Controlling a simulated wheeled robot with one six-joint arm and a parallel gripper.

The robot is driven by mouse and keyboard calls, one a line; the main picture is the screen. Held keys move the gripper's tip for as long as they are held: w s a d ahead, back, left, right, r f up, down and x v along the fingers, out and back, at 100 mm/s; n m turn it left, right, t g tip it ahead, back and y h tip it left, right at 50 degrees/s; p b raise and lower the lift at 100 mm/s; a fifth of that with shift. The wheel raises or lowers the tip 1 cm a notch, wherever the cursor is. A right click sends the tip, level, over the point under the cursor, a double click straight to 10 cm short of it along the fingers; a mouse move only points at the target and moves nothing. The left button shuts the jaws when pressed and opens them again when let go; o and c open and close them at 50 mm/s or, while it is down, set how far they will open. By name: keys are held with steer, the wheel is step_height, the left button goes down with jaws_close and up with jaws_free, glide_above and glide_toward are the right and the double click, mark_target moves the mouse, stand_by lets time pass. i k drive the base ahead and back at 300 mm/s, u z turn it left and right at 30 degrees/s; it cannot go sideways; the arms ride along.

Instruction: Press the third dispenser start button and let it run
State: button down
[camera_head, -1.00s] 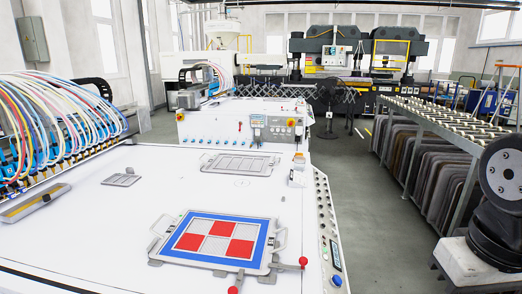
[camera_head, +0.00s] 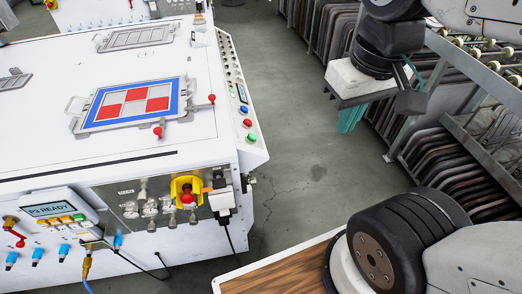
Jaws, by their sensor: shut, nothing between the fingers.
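A white control box on the machine's front carries a display (camera_head: 48,209) that reads "P3 READY". A row of small yellow, orange and green buttons (camera_head: 66,219) sits just below the text; their labels are too small to read, so I cannot tell which is the start button. My gripper (camera_head: 350,117) hangs below the black wrist and white body at upper right. Its teal fingers are shut and empty. It is far to the right of the display, over the aisle beside the rack, and touches none of the buttons.
A yellow-ringed red knob (camera_head: 187,190), gauges and blue fittings line the machine's front. Red, green and blue buttons (camera_head: 248,124) are on its right-side panel. A red-white-blue checkered frame (camera_head: 132,101) lies on top. The grey floor (camera_head: 300,150) is clear. A roller rack (camera_head: 460,65) stands right.

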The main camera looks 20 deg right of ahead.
mark_target(251, 136)
steer(key=z, duration=1.7)
steer(key=k, duration=0.55)
steer(key=u, duration=0.35)
